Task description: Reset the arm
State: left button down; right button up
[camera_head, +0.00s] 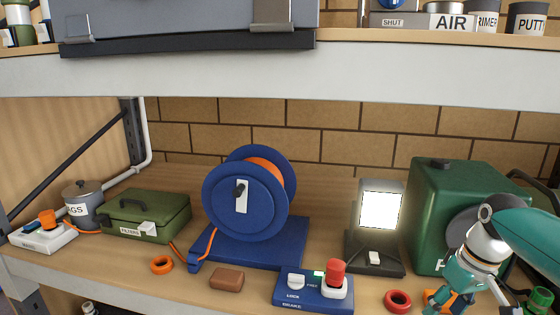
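My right arm comes in from the right edge in teal and white. Its gripper (443,297) is at the bottom right, in front of the green box. An orange thing (438,299) shows at its fingers, partly hidden; I cannot tell whether it is gripped or behind them. The frame's lower edge is close to the fingers, so their opening is unclear. My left gripper and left arm are not in view.
The shelf holds a blue hose reel (238,208), a blue brake box (300,292) with a red knob, a lit lamp (380,212), a green box (430,190), a green case (160,205) and a grey pot (88,196). A red ring (397,301) lies left of my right gripper.

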jog(key=s+a+f+y, duration=0.1)
jog(key=a+f, duration=0.3)
jog(key=f, duration=0.5)
jog(key=s+a+f, duration=0.1)
jog(key=a+f, duration=0.3)
jog(key=f, duration=0.5)
jog(key=s+a+f+y, duration=0.1)
jog(key=a+f, duration=0.4)
jog(key=f, duration=0.4)
jog(key=s+a+f+m, duration=0.1)
jog(key=s+a+f, duration=0.3)
jog(key=s+f, duration=0.2)
jog(key=s+a+f+m, duration=0.2)
jog(key=s+f, duration=0.4)
jog(key=s, duration=0.4)
jog(key=shift+s+a+m+g+y, duration=0.3)
jog(key=shift+a, duration=0.6)
jog(key=shift+f, duration=0.1)
